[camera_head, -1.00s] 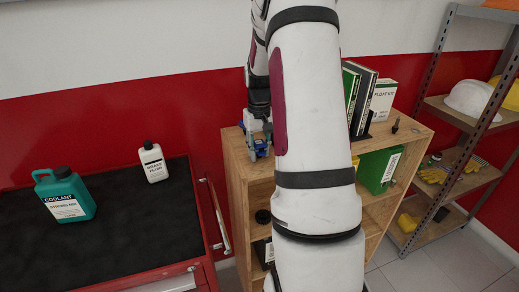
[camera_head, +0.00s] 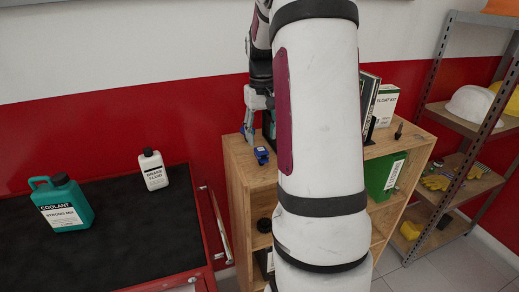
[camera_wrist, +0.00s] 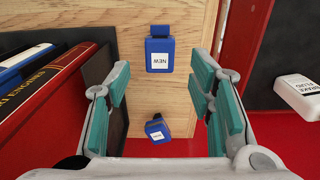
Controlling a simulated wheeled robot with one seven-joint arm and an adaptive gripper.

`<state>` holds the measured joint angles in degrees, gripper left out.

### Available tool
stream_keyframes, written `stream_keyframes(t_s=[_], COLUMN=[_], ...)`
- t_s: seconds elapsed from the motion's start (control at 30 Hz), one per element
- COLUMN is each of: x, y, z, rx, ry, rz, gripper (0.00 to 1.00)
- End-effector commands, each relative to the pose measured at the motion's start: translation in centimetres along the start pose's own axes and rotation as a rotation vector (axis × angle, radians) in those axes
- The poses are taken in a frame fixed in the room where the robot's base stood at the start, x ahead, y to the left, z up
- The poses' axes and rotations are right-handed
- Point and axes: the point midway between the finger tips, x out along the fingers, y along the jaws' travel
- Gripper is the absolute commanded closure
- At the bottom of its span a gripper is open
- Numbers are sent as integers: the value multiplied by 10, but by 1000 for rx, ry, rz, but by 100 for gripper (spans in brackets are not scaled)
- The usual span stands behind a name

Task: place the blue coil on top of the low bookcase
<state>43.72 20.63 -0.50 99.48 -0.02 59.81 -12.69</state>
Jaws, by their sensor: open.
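Two blue coil-like blocks with white labels show on the wooden top of the low bookcase (camera_head: 410,144). In the wrist view, one blue coil (camera_wrist: 159,40) labelled NEW lies squarely near the picture's top; the head view also shows a blue coil (camera_head: 261,155) near the bookcase's left end. The second blue coil (camera_wrist: 155,124) sits turned at an angle near the back edge by the red wall; I cannot tell which is the task's coil. My gripper (camera_wrist: 160,90) is open and empty, with its teal-padded fingers apart above the top. My arm hides the middle of the bookcase.
Books, a bookend and a float kit box (camera_head: 386,105) stand on the bookcase, with a small dark object (camera_head: 398,131) to their right. A red tool chest at left holds a coolant jug (camera_head: 62,203) and a brake fluid bottle (camera_head: 153,170). A metal shelf (camera_head: 470,125) stands at right.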

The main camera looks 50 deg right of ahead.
Motion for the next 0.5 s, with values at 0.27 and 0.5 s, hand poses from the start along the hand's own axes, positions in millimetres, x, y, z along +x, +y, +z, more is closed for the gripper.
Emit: stream_keyframes(t_s=[0.27,0.5], x=[-33,-45], y=[0,-13], z=[0,5], rx=[0,-18], ry=[0,14], rz=[0,1], gripper=[52,52])
